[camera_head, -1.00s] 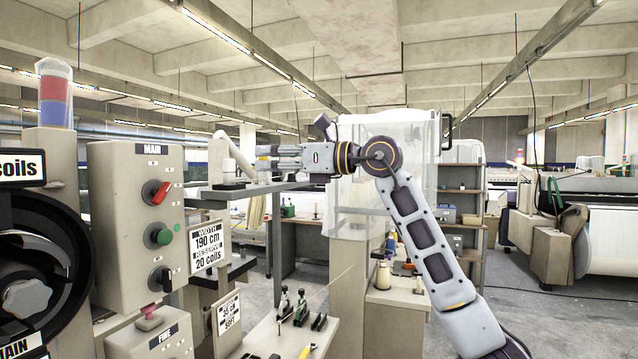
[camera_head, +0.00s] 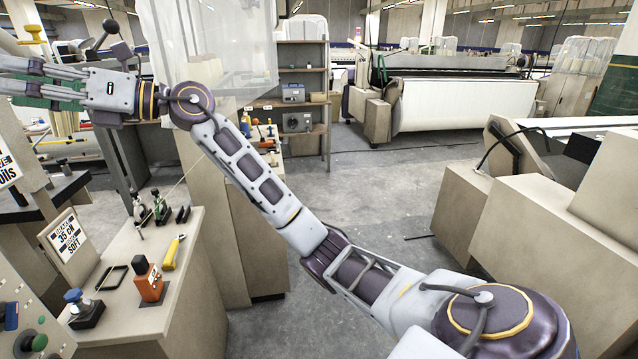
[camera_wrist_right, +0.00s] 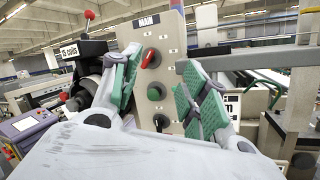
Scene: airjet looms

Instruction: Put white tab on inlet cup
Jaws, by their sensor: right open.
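My right gripper (camera_head: 14,78) reaches in from the right and shows at the left edge of the head view, its fingers pointing left. In the right wrist view it (camera_wrist_right: 160,58) is open, with its two green-padded fingers apart and nothing between them. Beyond the fingers is a beige control panel (camera_wrist_right: 158,38) marked MAIN, with a red knob (camera_wrist_right: 151,58) and a green knob (camera_wrist_right: 155,93). I cannot make out a white tab or an inlet cup in either view. My left gripper is not in view.
A beige workbench (camera_head: 130,315) holds an orange-and-black device (camera_head: 149,283), a yellow tool (camera_head: 172,252), a blue-topped black item (camera_head: 82,308) and small green-and-black tools (camera_head: 150,207). A sign (camera_head: 68,237) stands there. Shelves (camera_head: 302,90) are behind. Floor (camera_head: 370,200) is clear at centre.

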